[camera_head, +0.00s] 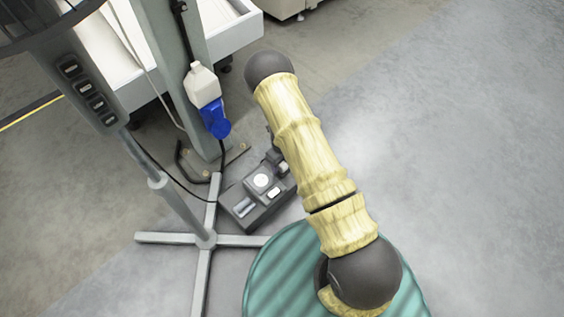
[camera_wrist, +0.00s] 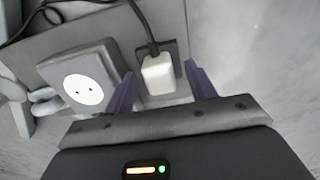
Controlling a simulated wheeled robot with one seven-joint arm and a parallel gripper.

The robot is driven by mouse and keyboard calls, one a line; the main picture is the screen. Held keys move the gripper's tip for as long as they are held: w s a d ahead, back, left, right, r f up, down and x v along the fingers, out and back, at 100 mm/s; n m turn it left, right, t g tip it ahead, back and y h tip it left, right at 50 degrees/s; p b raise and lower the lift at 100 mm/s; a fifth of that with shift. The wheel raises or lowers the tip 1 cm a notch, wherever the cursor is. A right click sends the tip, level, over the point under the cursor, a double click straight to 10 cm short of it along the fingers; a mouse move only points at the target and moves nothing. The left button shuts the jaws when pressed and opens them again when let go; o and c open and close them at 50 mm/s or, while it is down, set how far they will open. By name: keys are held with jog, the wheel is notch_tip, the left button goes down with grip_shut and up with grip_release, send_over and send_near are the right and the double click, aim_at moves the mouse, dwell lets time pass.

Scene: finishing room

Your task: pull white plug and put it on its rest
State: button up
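The white plug (camera_wrist: 158,75) is in the wrist view, with a dark cable running up from it. It sits over a dark square patch, beside a grey socket block (camera_wrist: 112,58) whose white round face has two bare holes. My gripper (camera_wrist: 162,85) is open, with one purple finger on each side of the plug and a gap on both sides. Contact between plug and dark patch is hard to judge. In the head view the socket's white face (camera_head: 262,181) shows on a dark grey unit (camera_head: 240,217) on the floor; my arm hides part of the area.
A grey stand with cross-shaped feet (camera_head: 205,238) is left of the unit. A grey post (camera_head: 178,70) carries a white and blue connector (camera_head: 208,100). A dark cable (camera_head: 165,175) runs near the stand. Open floor (camera_head: 480,130) lies to the right.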

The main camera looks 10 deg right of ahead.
notch_tip(320, 180, up, 17)
jog(key=p, duration=0.9)
jog(key=shift+r, duration=0.2)
jog(key=shift+p, duration=0.3)
jog(key=s+d+r+n+t+p, duration=0.1)
jog(key=s+d+r+n+p, duration=0.15)
jog(key=s+r+n, duration=0.6)
jog(key=s+d+r+n+t+p, duration=0.1)
jog(key=s+r+n+p, duration=0.2)
jog(key=r+n, duration=1.05)
jog(key=s+d+r+n+t+p, duration=0.1)
jog(key=s+d+r+n+p, duration=0.15)
jog(key=s+r+n, duration=0.85)
jog(key=w+r+m+p, duration=0.2)
jog(key=r+p, duration=1.7)
jog(key=r, duration=0.1)
jog(key=w+r+m+p, duration=0.1)
jog(key=w+r+p, duration=0.1)
jog(key=r+p, duration=1.6)
notch_tip(320, 180, up, 3)
jog(key=shift+w+a+r+m+p, duration=0.2)
jog(key=shift+w+a+m+p, duration=0.1)
jog(key=shift+w+m+p, duration=0.1)
